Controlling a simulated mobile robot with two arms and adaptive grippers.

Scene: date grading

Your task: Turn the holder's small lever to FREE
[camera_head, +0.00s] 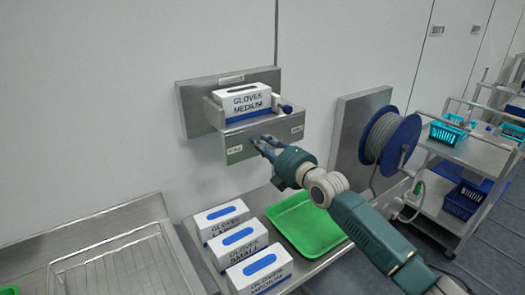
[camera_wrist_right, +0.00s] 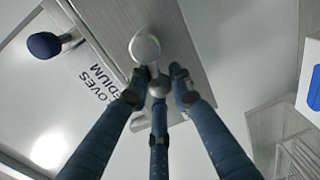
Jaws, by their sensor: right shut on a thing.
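The steel holder (camera_head: 222,115) is fixed to the wall and holds a white and blue box marked GLOVES MEDIUM (camera_head: 248,99). Its front plate has a small label at each end; the left one (camera_head: 235,150) seems to read HOLD, and the right one (camera_head: 297,129) is too small to read. My right gripper (camera_head: 263,144) is at the middle of this plate. In the wrist view, its three fingers (camera_wrist_right: 158,82) are closed around the small metal lever (camera_wrist_right: 146,48), just below its round hub. The fingers hide the lever in the head view. My left gripper is out of view.
A dark blue knob (camera_head: 286,107) sticks out at the holder's right side. Below are several glove boxes (camera_head: 240,240) and a green tray (camera_head: 303,222) on a steel table. A blue hose reel (camera_head: 398,140) stands right of my arm. A wire rack (camera_head: 115,262) is lower left.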

